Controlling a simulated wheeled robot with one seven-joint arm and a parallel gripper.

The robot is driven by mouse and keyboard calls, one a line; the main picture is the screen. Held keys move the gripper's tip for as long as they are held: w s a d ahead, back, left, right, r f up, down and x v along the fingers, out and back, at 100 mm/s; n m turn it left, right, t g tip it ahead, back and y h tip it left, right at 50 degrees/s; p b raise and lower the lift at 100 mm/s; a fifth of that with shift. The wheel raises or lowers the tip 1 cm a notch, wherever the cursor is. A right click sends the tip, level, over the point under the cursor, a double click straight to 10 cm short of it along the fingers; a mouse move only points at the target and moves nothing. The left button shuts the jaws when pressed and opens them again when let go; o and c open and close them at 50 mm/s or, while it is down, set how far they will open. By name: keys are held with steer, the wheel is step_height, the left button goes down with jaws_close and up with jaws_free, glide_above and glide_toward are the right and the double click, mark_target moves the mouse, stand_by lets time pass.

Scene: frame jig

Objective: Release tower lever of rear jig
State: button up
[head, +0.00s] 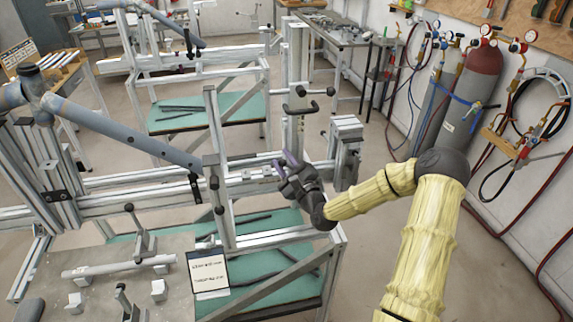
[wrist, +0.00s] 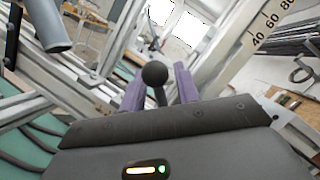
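My gripper (head: 284,163) is beside the upright tower (head: 294,75) of the nearer metal jig, above its long rail. In the wrist view, my gripper's purple fingers (wrist: 160,88) are apart, so it is open. A black ball-ended lever (wrist: 155,74) stands between them, with a visible gap on either side of the ball. The lower part of its rod is hidden behind the gripper body. Another black lever (head: 300,107) sticks out across the tower above my gripper. A second, similar jig (head: 190,62) stands farther back.
A metal bench (head: 150,295) with clamps and a tube is at front left. A grey bicycle-frame tube (head: 120,130) spans the nearer jig. Gas cylinders (head: 462,95) with gauges and hoses stand at right.

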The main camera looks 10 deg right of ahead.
steer(key=b+v, duration=0.4)
steer(key=v, duration=1.3)
steer(key=shift+s, duration=0.25)
steer(key=shift+f, duration=0.1)
